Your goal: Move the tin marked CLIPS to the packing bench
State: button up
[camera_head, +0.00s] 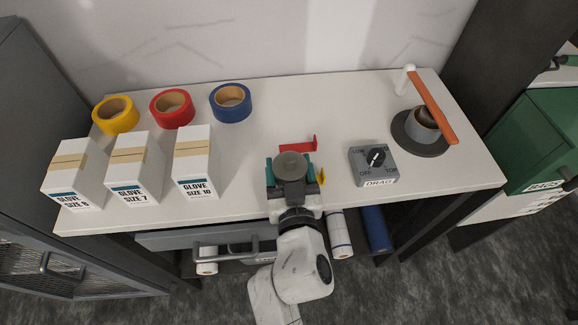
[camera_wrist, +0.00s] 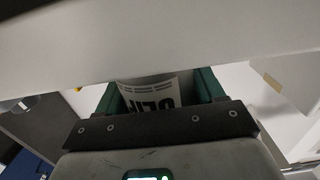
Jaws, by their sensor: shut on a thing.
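My gripper (camera_head: 290,175) is shut on a round grey tin (camera_head: 291,163), with a teal finger on either side of it. In the head view they show at the middle of the front edge of a white-topped bench (camera_head: 345,115). I cannot tell whether the tin touches the top. In the wrist view the tin's white label (camera_wrist: 148,92) shows between the green fingers, with part of a word in large black letters. The rest of the word is hidden by my gripper. No sign in view names the bench as the packing bench.
Glove boxes (camera_head: 136,180) and rolls of tape (camera_head: 172,107) fill the bench's left side. A small red piece (camera_head: 298,145) lies behind the tin. A grey dial box (camera_head: 373,163) and an orange-handled device (camera_head: 432,108) stand to the right. The middle back is clear.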

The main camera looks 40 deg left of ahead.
jog(key=o, duration=1.6)
jog(key=shift+f+b+v, duration=0.2)
jog(key=shift+b+v, duration=0.1)
jog(key=shift+v, duration=2.4)
jog(key=shift+f+b+v, duration=0.2)
jog(key=shift+b+v, duration=0.1)
jog(key=shift+v, duration=2.45)
jog(key=shift+w, duration=0.1)
